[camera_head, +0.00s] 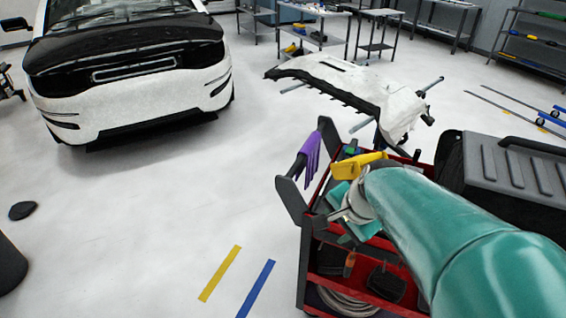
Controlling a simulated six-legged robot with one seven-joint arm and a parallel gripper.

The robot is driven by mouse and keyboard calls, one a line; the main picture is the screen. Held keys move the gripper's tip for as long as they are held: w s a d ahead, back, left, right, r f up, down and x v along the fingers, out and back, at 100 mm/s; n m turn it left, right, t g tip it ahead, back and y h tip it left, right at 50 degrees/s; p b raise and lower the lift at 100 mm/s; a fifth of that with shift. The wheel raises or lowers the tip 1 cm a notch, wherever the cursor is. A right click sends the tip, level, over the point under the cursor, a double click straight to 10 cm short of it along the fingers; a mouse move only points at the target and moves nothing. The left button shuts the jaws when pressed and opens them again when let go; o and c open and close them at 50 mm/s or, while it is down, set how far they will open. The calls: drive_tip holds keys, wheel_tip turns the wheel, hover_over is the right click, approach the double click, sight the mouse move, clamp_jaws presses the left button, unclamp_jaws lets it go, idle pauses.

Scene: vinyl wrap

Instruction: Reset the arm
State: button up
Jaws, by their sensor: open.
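My teal arm reaches in from the lower right over a red and dark tool cart (304,262). My gripper (340,212) is at the arm's far end, over the cart's top, partly hidden by the arm. It is open, and I see nothing held in it. A yellow tool (357,165) shows just behind the arm's end; whether it touches the gripper I cannot tell. Purple gloves or cloth (310,155) hang at the cart's upper left side.
A white car (130,75) stands at upper left. A white bumper panel (345,80) rests on a stand behind the cart. A dark ridged case (515,165) is at right. Yellow (220,273) and blue (256,289) strips mark the floor. The left-centre floor is largely clear.

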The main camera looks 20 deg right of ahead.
drive_tip(key=shift+s+a+r+n, duration=0.1)
drive_tip(key=shift+a+r+n, duration=0.1)
drive_tip(key=shift+a+n, duration=0.2)
drive_tip(key=s+a+r+n, duration=0.3)
drive_tip(key=a+r+n, duration=0.4)
drive_tip(key=a+n, duration=0.4)
drive_tip(key=n, duration=0.2)
drive_tip(key=shift+s+a+n+t+h, duration=0.25)
drive_tip(key=shift+s+n+t+h, duration=0.05)
drive_tip(key=shift+s+n+t, duration=0.1)
drive_tip(key=shift+f, duration=0.1)
drive_tip(key=shift+c, duration=1.1)
drive_tip(key=shift+a, duration=0.1)
